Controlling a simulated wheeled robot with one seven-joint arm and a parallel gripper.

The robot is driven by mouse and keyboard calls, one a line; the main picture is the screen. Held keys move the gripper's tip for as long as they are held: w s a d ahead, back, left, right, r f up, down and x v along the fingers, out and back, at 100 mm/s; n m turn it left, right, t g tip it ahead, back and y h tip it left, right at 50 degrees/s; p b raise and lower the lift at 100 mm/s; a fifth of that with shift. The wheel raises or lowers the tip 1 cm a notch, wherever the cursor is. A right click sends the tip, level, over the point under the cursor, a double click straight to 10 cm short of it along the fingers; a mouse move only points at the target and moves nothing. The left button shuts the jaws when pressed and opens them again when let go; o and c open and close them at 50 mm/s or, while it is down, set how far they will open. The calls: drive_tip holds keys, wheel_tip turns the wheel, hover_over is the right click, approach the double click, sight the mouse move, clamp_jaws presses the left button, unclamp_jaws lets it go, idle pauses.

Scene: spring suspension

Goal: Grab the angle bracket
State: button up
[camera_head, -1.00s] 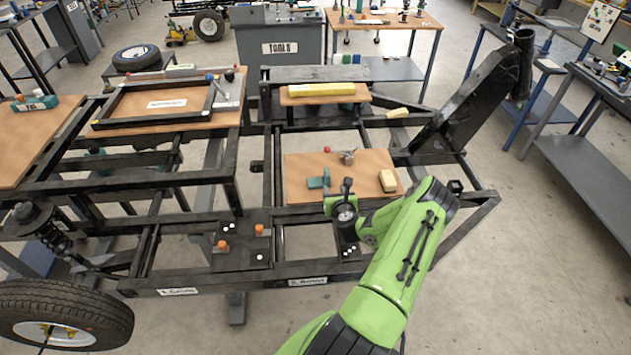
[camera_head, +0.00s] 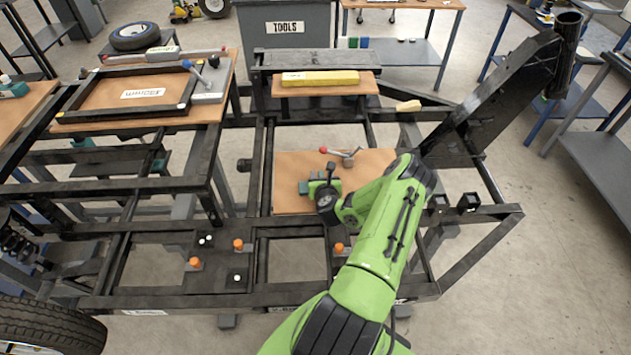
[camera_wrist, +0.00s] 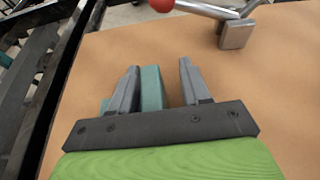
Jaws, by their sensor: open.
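The angle bracket, seemingly the teal piece (camera_head: 303,187), lies on the brown board (camera_head: 292,203) in the middle of the frame, partly hidden by my gripper (camera_head: 318,183) in the head view. In the wrist view my gripper (camera_wrist: 159,66) is open, its two grey fingers pointing away over the board. The teal piece (camera_wrist: 152,88) shows between the fingers, close to the left one. A bit of teal also shows outside the left finger, which hides part of the piece. I cannot tell whether the finger touches it.
A red-knobbed lever on a grey block (camera_wrist: 236,34) stands on the board beyond the fingers to the right. Dark frame bars (camera_head: 263,170) border the board. Orange-capped pegs (camera_head: 238,244) stand nearer. A yellow block (camera_head: 320,78) lies on a raised board behind.

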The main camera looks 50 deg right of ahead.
drive_tip(key=shift+s+a+r, duration=0.2)
drive_tip(key=shift+a+r, duration=0.1)
drive_tip(key=shift+a, duration=0.3)
drive_tip(key=shift+c, duration=0.7)
drive_tip(key=shift+s+a+r, duration=0.1)
drive_tip(key=shift+a+r, duration=0.1)
drive_tip(key=shift+a, duration=0.05)
drive_tip(key=shift+c, duration=1.2)
drive_tip(key=shift+d+f, duration=0.3)
drive_tip(key=shift+d, duration=0.1)
clamp_jaws()
drive_tip(key=shift+a, duration=0.1)
drive_tip(key=shift+r, duration=0.15)
